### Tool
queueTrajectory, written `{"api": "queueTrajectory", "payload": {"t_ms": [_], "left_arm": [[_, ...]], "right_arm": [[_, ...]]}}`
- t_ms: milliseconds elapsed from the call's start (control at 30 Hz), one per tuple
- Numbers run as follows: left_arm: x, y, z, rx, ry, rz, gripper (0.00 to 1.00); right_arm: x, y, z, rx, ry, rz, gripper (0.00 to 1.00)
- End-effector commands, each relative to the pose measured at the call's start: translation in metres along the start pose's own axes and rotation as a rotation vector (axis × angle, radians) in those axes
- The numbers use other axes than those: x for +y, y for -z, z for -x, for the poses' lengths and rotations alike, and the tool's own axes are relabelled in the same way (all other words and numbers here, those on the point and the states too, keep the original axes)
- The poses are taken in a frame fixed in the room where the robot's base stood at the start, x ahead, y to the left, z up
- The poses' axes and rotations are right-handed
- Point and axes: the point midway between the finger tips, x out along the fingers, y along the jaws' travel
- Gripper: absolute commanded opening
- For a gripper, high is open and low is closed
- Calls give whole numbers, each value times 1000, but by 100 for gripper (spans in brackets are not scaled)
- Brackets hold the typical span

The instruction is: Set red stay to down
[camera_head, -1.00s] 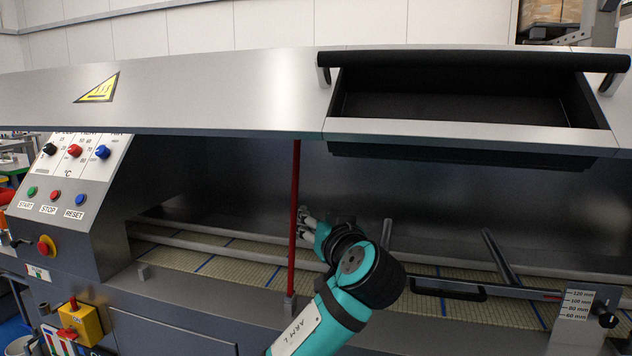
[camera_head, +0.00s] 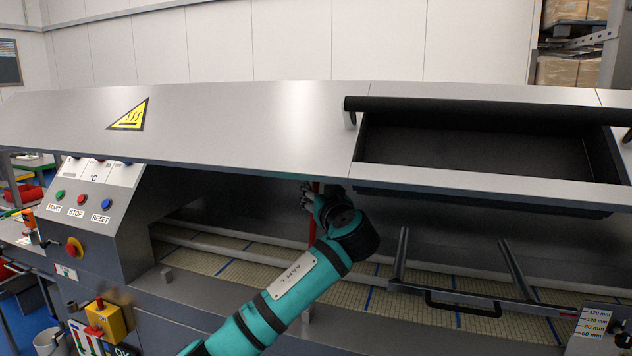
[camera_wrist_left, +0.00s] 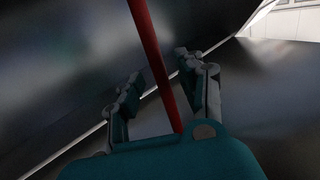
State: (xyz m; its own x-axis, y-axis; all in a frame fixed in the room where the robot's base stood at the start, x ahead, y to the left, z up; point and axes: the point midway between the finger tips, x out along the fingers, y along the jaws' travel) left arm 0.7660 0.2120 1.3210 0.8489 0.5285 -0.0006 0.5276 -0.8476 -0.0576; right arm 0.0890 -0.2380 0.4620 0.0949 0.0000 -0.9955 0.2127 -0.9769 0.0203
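The red stay (camera_head: 312,228) is a thin rod under the steel lid (camera_head: 250,120). It looks roughly upright, with its lower part hidden behind my left arm. My left gripper (camera_head: 307,196) is close under the lid's front edge, at the upper part of the stay. In the left wrist view the red stay (camera_wrist_left: 150,50) passes between the two fingers of my left gripper (camera_wrist_left: 160,80). The fingers are apart, with gaps beside the rod. My right gripper is in no view.
A black tray (camera_head: 480,195) is set in the lid at right. Below lie a tiled conveyor bed (camera_head: 230,265) and rails with a black handle (camera_head: 455,308). The control panel (camera_head: 85,195) with buttons stands at left. The space under the lid left of my gripper is clear.

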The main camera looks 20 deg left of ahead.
Motion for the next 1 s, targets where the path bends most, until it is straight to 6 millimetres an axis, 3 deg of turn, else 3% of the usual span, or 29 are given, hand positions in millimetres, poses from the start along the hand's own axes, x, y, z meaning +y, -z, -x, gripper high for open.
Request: {"api": "queueTrajectory", "payload": {"t_ms": [200,533,833,1000], "left_arm": [[0,1,-22,0,0,-2,38],[0,-1,-24,0,-1,0,38],[0,-1,-24,0,-1,-1,0],[1,-1,-24,0,-1,-1,0]], "right_arm": [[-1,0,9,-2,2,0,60],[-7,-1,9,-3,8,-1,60],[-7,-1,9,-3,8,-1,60],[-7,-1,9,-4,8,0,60]]}}
